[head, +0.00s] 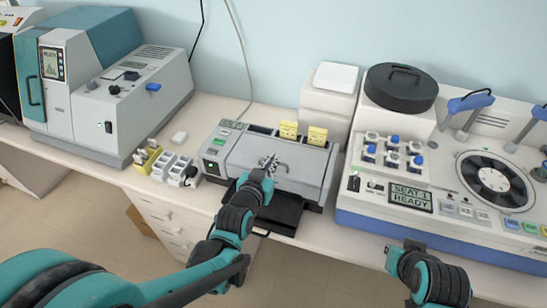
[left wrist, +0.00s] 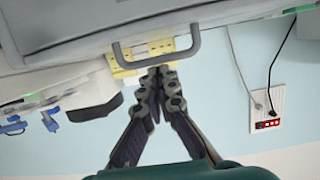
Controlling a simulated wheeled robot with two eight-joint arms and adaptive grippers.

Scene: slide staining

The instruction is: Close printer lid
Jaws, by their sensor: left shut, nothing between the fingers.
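The printer (head: 215,150) is a grey box with a green-lit panel at its left end. Its grey lid (head: 245,150) lies over the top of the body; I cannot tell whether it is fully shut. In the left wrist view, which is upside down, the lid (left wrist: 70,22) shows with its bar handle (left wrist: 190,52). My left gripper (head: 270,162) is over the lid's middle, fingers together and empty. In the wrist view its fingertips (left wrist: 162,70) are close to the handle; contact is unclear.
Two yellow pieces (head: 289,130) stand at the printer's back edge. A black tray (head: 284,213) sticks out in front. Small racks (head: 160,165) stand to the left, beside a larger grey-teal machine (head: 130,95). A staining machine (head: 450,225) stands close on the right.

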